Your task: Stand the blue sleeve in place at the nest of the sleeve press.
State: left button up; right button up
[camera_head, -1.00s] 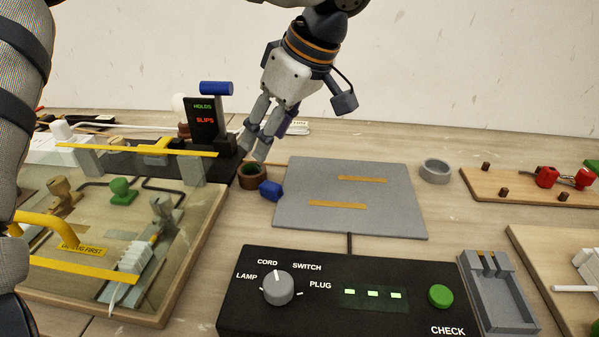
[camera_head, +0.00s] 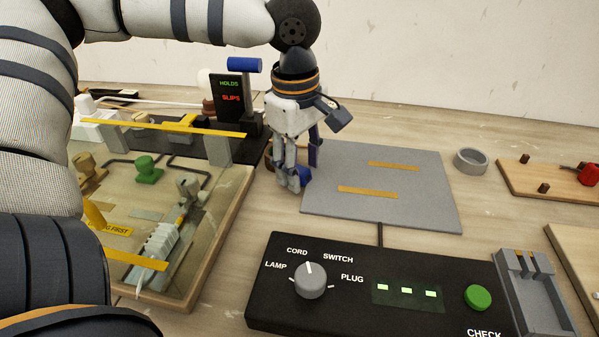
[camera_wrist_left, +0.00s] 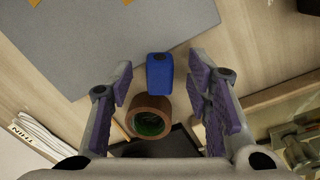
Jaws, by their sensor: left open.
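The blue sleeve (camera_wrist_left: 159,78) is on the wooden table beside a brown ring (camera_wrist_left: 150,112), near the grey mat's edge. In the head view the sleeve (camera_head: 305,176) shows partly behind my left fingers. My left gripper (camera_head: 291,184) points down around the sleeve. In the left wrist view its fingers (camera_wrist_left: 165,88) are open, one on each side of the sleeve, with gaps to both. A blue-handled stand (camera_head: 245,67) by the HOLDS/SLIPS sign may be the sleeve press; its nest cannot be made out. My right gripper is out of view.
The grey mat (camera_head: 395,215) lies right of my gripper, with a grey ring (camera_head: 471,161) beyond it. The black control box (camera_head: 350,312) stands in front. A clear-covered wooden tray (camera_head: 222,218) is at the left. The HOLDS/SLIPS sign (camera_head: 229,95) stands close behind my gripper.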

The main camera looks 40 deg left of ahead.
pick_arm(q)
jog(key=shift+f, duration=0.1)
jog(key=c, duration=1.1)
jog(key=shift+o, duration=0.2)
